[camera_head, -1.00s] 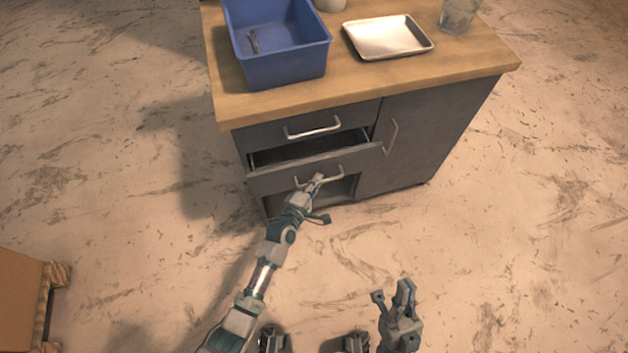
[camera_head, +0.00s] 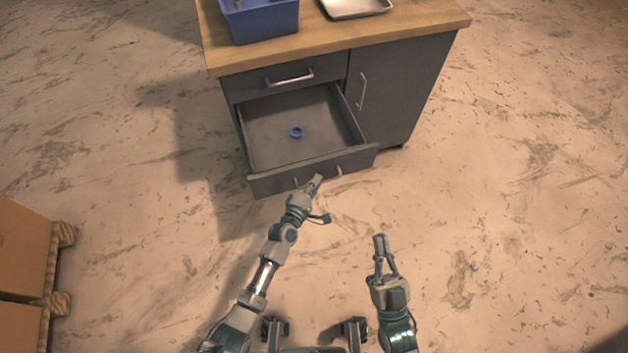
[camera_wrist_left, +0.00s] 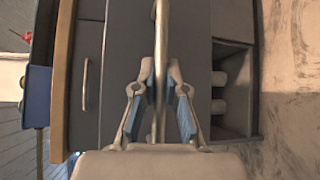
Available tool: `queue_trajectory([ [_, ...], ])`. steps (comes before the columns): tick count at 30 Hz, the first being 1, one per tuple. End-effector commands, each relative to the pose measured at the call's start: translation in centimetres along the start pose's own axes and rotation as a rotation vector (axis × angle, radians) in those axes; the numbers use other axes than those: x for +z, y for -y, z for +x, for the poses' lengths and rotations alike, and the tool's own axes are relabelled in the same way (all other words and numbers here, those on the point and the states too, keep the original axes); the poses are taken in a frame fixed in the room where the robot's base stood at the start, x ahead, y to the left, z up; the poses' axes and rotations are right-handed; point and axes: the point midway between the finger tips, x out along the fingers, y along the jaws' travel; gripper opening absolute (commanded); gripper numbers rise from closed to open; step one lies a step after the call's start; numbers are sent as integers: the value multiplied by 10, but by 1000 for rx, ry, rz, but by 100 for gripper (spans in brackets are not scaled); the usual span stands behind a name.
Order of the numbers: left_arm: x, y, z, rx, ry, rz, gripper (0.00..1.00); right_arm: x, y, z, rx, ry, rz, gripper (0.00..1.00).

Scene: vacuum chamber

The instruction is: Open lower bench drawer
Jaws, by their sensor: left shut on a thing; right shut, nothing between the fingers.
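The lower bench drawer (camera_head: 262,180) is pulled well out of the grey bench in the head view, and its inside shows. A small blue ring (camera_head: 296,132) lies on the drawer floor. My left gripper (camera_head: 315,183) is at the drawer front, shut on the drawer handle (camera_head: 339,171). In the left wrist view the handle (camera_wrist_left: 160,60) runs between the fingers of the left gripper (camera_wrist_left: 160,105). My right gripper (camera_head: 380,240) is shut and empty, held above the floor to the right, apart from the bench.
The upper drawer (camera_head: 250,82) is shut above the open one. A cabinet door (camera_head: 400,90) with a vertical handle is shut at right. A blue bin (camera_head: 265,25) and a metal tray (camera_head: 355,8) stand on the wooden top. Boxes on a pallet (camera_head: 25,250) stand at left.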

Motion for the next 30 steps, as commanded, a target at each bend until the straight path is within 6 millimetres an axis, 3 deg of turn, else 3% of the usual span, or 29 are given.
queue_trajectory([
  [1, 9, 1, 0, -5, 14, -3, 0, 1, 0, 0, 0, 11, -1, 0],
  [17, 12, 3, -2, -6, 13, 0, 0, 6, 0, 1, 1, 40, -4, 0],
  [18, 12, 3, -2, -6, 13, 0, 18, 6, 0, 1, 1, 40, -4, 0],
  [21, 10, 3, -2, -5, 11, 1, 37, 6, 0, 1, 1, 39, -4, 0],
  [30, 6, 1, -6, 0, 6, 0, 37, 4, 1, 0, -1, 37, -3, 0],
])
